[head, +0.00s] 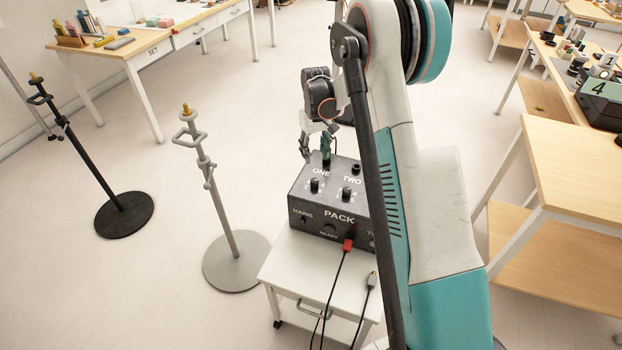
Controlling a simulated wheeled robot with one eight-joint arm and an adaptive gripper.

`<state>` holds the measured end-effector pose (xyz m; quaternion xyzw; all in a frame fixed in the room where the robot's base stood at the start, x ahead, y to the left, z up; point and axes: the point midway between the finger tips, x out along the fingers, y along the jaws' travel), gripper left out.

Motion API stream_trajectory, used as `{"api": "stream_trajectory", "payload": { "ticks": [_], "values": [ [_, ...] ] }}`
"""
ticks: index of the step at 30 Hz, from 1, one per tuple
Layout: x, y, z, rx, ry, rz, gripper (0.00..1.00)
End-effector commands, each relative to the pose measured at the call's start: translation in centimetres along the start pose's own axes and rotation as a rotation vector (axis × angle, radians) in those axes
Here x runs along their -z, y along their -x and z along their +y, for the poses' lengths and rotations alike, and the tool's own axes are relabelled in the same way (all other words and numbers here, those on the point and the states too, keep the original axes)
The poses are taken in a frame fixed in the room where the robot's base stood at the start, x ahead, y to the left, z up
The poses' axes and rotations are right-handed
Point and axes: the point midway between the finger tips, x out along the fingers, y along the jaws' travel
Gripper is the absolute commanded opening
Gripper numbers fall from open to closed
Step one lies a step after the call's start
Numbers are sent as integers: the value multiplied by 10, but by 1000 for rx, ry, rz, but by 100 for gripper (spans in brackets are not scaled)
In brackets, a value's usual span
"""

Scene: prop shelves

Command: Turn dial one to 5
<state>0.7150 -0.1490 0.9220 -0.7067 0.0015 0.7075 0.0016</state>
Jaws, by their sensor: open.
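The dark grey box marked PACK (340,217) stands on a small white trolley. On its sloped top, dial one (315,186) is a black knob under the label ONE, and dial two (346,193) is beside it under TWO. Where dial one points is too small to read. My gripper (316,150) is open at the back edge of the box, behind and above dial one and apart from it. A dark green upright piece (326,146) is at the gripper, above the label ONE; I cannot tell whether it is a finger or a plug.
The white trolley (292,262) has a red plug (348,245) and black cables at its front. A grey stand (235,262) and a black stand (123,214) are on the left. A wooden bench (577,165) is on the right. My arm hides the box's right side.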

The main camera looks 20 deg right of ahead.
Motion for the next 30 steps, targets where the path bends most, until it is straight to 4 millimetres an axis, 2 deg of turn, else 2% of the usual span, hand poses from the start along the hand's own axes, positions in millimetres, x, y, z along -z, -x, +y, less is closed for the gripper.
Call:
{"api": "stream_trajectory", "payload": {
  "ticks": [5,18,24,30],
  "values": [
    [0,-24,0,0,0,0,46],
    [0,-108,0,0,0,1,46],
    [0,-129,0,0,0,1,46],
    [0,-135,0,0,0,1,46]
  ]
}}
